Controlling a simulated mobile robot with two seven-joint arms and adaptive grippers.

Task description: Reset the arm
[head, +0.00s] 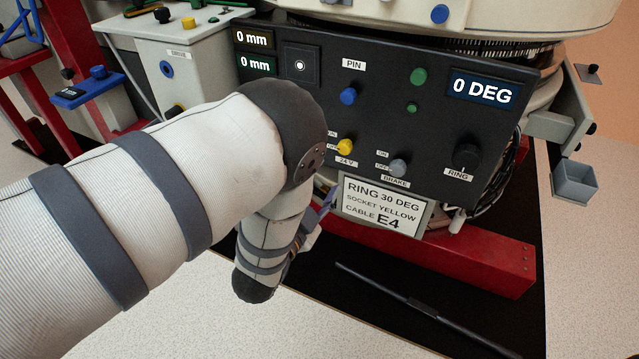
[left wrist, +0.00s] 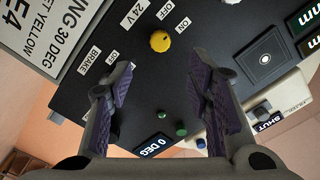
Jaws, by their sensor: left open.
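The black control panel (head: 440,130) faces me in the head view. It carries a yellow 24 V knob (head: 345,147), a grey brake knob (head: 398,167), a blue PIN button (head: 348,96), two green buttons (head: 418,76) and a black RING knob (head: 466,155). Its displays read 0 DEG (head: 482,91) and 0 mm (head: 254,39). My left gripper (left wrist: 160,85) is open and empty before the panel; the yellow knob (left wrist: 160,40) shows beyond and between its fingers. The brake knob is hidden in the wrist view. In the head view my arm hides most of this gripper. My right gripper is not in view.
A sign (head: 382,206) below the panel reads RING 30 DEG, SOCKET YELLOW, CABLE E4. A red beam (head: 480,262) and a dark bar (head: 415,305) lie low. A grey cup (head: 575,181) stands at right. A pale box (head: 180,60) with a yellow button is at back left.

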